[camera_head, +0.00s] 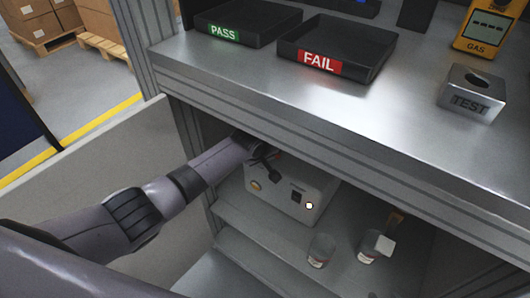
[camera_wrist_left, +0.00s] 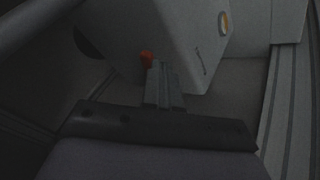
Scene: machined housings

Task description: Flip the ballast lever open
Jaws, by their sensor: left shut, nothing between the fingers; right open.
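A pale box-shaped housing (camera_head: 310,193) stands on the shelf under the bench. Its front has a round amber button (camera_head: 255,185) and a dark switch. A small orange-red lever (camera_wrist_left: 147,57) shows on the housing in the left wrist view, beside the fingertips. My left gripper (camera_head: 264,163) reaches under the bench top at the housing's upper left. In the left wrist view its fingers (camera_wrist_left: 164,85) are shut with nothing between them, close to the lever. I cannot tell whether they touch it. The gripper partly hides the lever in the head view. I see no right gripper.
The bench top (camera_head: 400,120) overhangs the housing closely. On the shelf stand a clear jar (camera_head: 321,250) and a second labelled jar (camera_head: 370,246). PASS (camera_head: 245,38) and FAIL (camera_head: 365,68) trays, a TEST block (camera_head: 470,105) and a yellow gas meter (camera_head: 487,28) sit on top.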

